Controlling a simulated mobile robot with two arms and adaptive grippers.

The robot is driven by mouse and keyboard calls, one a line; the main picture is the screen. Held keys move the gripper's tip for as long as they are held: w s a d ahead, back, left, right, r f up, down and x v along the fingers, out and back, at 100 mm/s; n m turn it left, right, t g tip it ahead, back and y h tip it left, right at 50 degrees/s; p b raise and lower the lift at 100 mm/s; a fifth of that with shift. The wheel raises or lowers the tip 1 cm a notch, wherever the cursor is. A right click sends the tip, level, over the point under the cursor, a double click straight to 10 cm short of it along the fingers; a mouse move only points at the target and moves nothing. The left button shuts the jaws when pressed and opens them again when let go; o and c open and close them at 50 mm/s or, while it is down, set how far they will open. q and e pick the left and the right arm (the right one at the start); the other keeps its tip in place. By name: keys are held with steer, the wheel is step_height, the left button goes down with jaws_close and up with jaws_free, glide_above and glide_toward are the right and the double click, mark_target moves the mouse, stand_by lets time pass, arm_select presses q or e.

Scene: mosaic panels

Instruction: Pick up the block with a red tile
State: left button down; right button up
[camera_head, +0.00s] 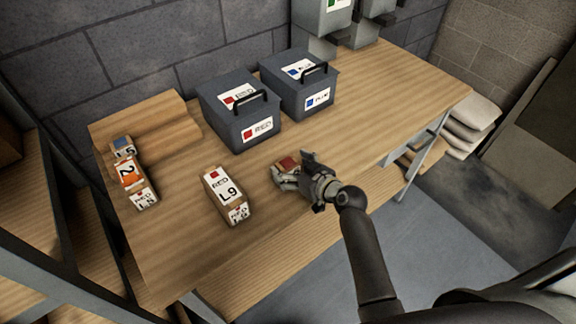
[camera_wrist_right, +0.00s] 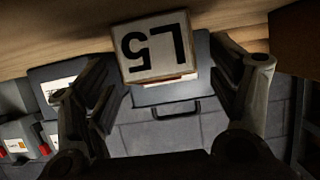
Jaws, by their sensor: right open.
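A small block with a red tile on top (camera_head: 289,163) is on the wooden table, partly hidden by my right gripper (camera_head: 290,178). In the right wrist view a pale block face marked "L5" upside down (camera_wrist_right: 150,48) sits between the two fingers of the right gripper (camera_wrist_right: 165,85). The fingers are spread to either side of it, with a small gap visible at the right; contact at the left is unclear. My left gripper is not in view.
Two grey lidded boxes stand at the back, one with a red label (camera_head: 240,113) and one with a blue label (camera_head: 301,85). A white-labelled "L9" block (camera_head: 227,195) lies left of the gripper. Several labelled blocks (camera_head: 133,174) stand in a row at the table's left.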

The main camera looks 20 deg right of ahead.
steer(key=shift+x, duration=1.1)
steer(key=shift+c, duration=0.3)
steer(key=c, duration=1.1)
steer(key=shift+o, duration=0.2)
